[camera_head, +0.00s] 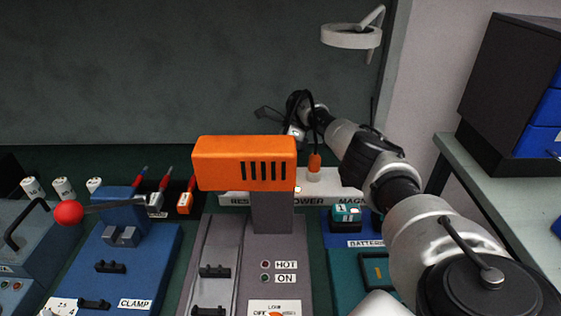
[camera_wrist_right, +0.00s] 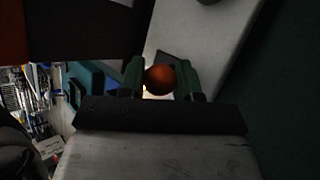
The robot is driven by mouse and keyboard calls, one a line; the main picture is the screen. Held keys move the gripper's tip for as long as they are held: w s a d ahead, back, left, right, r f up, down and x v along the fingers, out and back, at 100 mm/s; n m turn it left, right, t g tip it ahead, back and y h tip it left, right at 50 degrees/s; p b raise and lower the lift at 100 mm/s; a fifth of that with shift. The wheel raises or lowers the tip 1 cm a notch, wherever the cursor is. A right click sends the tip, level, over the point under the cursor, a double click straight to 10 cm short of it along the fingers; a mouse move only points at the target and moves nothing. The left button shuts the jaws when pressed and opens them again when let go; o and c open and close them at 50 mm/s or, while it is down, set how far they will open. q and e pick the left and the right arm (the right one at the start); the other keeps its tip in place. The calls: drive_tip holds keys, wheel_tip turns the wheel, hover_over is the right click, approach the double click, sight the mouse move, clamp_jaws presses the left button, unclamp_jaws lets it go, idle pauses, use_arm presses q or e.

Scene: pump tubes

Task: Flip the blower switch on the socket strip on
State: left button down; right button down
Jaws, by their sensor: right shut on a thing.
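The white socket strip (camera_head: 236,200) runs along the back of the bench, its label partly hidden by the blower. "OWER" and "MAGN" can be read on it. An orange piece (camera_head: 314,162) stands over the strip's right part, below a black cord. My right gripper (camera_head: 297,132) reaches in from the right, above the strip. In the right wrist view its fingers are shut on an orange-brown round piece (camera_wrist_right: 160,79). I cannot tell whether this is the same orange piece. The switch itself is not clear. My left gripper is not in view.
The orange blower (camera_head: 244,163) on its grey post stands in front of the strip. A blue clamp (camera_head: 122,237) and a red-balled lever (camera_head: 69,213) are at left. A teal battery (camera_head: 346,214) sits at right. A grey lamp (camera_head: 351,37) hangs above.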

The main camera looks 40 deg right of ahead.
drive_tip(key=shift+f+g, duration=0.3)
drive_tip(key=shift+f, duration=0.05)
idle(0.4)
drive_tip(key=c, duration=1)
unclamp_jaws()
drive_tip(key=shift+c, duration=0.2)
drive_tip(key=shift+o, duration=1.3)
drive_tip(key=shift+s+r, duration=0.1)
drive_tip(key=shift+r, duration=0.05)
wheel_tip(320, 180, up, 5)
drive_tip(key=shift+d+f+p, duration=0.15)
drive_tip(key=shift+f+p, duration=0.05)
drive_tip(key=shift+p, duration=0.5)
drive_tip(key=s+d+r, duration=0.4)
drive_tip(key=s+r, duration=0.2)
drive_tip(key=s, duration=0.4)
drive_tip(key=shift+s+r, duration=0.25)
drive_tip(key=shift+s, duration=0.05)
